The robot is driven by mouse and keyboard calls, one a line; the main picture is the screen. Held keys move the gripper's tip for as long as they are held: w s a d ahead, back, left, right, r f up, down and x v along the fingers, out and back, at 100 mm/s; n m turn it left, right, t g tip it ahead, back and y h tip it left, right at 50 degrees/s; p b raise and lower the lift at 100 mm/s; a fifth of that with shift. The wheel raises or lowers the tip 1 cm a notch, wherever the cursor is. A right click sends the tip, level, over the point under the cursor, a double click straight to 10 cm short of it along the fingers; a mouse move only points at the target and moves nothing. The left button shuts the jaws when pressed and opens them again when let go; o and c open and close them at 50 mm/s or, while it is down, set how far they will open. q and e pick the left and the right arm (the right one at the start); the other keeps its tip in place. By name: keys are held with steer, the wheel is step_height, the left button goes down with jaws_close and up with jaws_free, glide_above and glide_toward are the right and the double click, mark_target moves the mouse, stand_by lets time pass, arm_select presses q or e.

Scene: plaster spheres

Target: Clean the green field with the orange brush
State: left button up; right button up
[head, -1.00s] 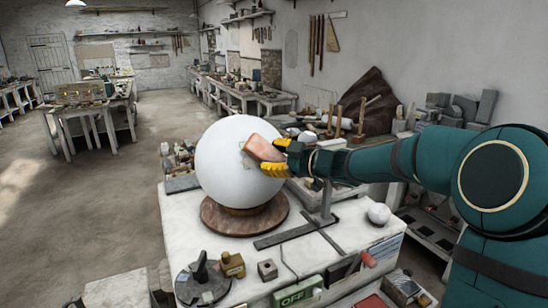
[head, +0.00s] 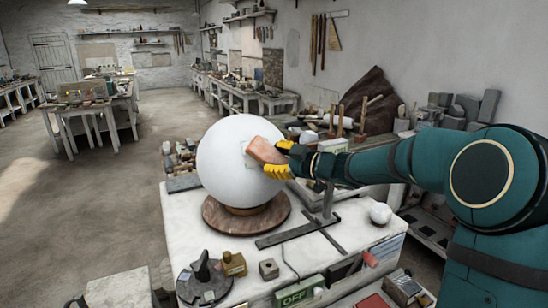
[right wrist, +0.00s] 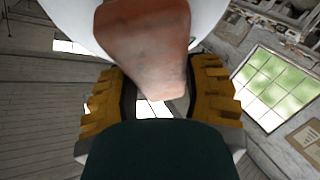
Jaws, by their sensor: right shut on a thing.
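A large white plaster sphere (head: 222,165) rests on a round brown base on the white worktable. My right gripper (head: 280,160), with yellow fingers, is shut on the orange brush (head: 264,151), a pinkish-orange block, at the sphere's right side. The brush overlaps the sphere; whether it touches the surface I cannot tell. A faint pale patch (head: 248,161) shows beside the brush's left edge, partly hidden by it; a clear green is not visible on it. In the right wrist view the brush (right wrist: 146,40) stands between the yellow fingers, before the sphere. My left gripper is not in view.
The round brown base (head: 228,222) holds the sphere. A small white ball (head: 380,213) and a metal stand (head: 327,205) are to its right. A black turntable (head: 203,282), small blocks and a green OFF box (head: 298,292) line the front. Tools crowd the bench behind.

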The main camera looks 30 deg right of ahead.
mark_target(267, 151)
steer(key=shift+s+d+f, duration=0.15)
steer(key=shift+d+f, duration=0.25)
steer(key=shift+f, duration=0.05)
steer(key=shift+w+a+r, duration=0.35)
steer(key=shift+a+r, duration=0.4)
steer(key=shift+w+a+r, duration=0.35)
steer(key=shift+a+r, duration=0.4)
steer(key=shift+d+f, duration=0.1)
steer(key=shift+s+d+f+b, duration=0.2)
steer(key=shift+s+d+f, duration=0.15)
steer(key=shift+d+f, duration=0.4)
steer(key=shift+s+d+f+b, duration=0.2)
steer(key=shift+s+d+f, duration=0.15)
steer(key=shift+d+f, duration=0.35)
steer(key=shift+a+r, duration=0.1)
